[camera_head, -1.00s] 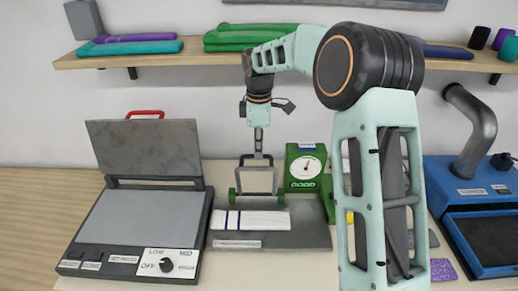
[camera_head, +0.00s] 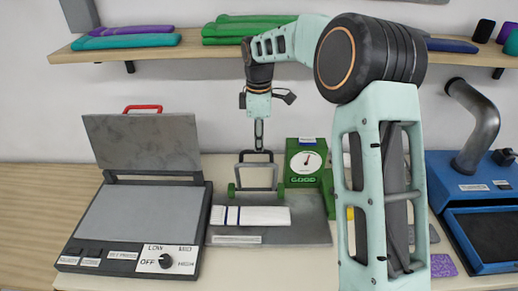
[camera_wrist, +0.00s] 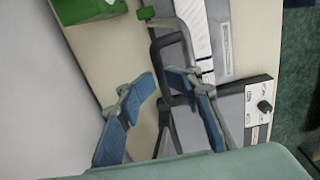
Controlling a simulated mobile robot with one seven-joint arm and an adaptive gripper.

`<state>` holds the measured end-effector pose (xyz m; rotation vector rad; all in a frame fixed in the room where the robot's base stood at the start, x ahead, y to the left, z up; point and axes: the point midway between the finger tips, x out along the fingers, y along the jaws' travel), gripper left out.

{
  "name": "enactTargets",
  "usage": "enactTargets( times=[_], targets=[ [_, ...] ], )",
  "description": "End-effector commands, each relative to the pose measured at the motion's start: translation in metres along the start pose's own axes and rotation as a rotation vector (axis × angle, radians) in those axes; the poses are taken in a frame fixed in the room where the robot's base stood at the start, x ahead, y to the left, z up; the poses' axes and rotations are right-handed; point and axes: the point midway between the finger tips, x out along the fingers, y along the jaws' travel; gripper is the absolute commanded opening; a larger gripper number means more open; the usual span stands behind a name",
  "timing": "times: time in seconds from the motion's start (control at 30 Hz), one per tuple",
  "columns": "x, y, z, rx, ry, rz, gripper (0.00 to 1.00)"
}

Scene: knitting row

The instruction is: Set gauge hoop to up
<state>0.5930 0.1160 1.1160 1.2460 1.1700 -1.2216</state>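The gauge hoop (camera_head: 257,164) is a grey frame with green ends, standing raised above the grey gauge plate (camera_head: 310,226). A white strip with blue lines (camera_head: 262,216) lies flat on the plate in front of it. In the wrist view the hoop (camera_wrist: 156,75) shows as dark bars, with one green end at the top. My gripper (camera_wrist: 170,88) is open, its two blue-padded fingers apart on either side of part of the hoop. Whether either finger touches it I cannot tell. In the head view my gripper is just above and behind the hoop, small and hard to separate from it.
A green dial box (camera_head: 304,158) marked GOOD stands right behind the plate. An open press with a raised lid (camera_head: 145,142) and a front knob is on the left. A blue machine with a grey pipe (camera_head: 475,130) is on the right. A shelf (camera_head: 155,62) hangs above.

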Motion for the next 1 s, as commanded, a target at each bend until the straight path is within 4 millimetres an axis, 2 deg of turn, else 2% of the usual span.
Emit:
enactTargets(
  times=[0.03, 0.2, 0.4, 0.57, 0.8, 0.83, 1.0],
  targets=[
    [-0.013, 0.001, -0.001, 0.000, 0.002, 0.005, 0.27],
    [-0.051, 0.001, -0.001, -0.001, 0.002, 0.005, 0.27],
    [-0.082, 0.000, -0.001, -0.001, 0.001, 0.004, 0.27],
    [-0.092, 0.000, -0.001, -0.002, 0.001, 0.002, 0.27],
    [-0.093, -0.001, -0.001, -0.001, 0.001, 0.002, 0.27],
    [-0.093, -0.001, -0.001, -0.001, 0.001, 0.002, 0.26],
    [-0.093, -0.004, -0.011, -0.074, -0.008, 0.022, 0.07]
  ],
)
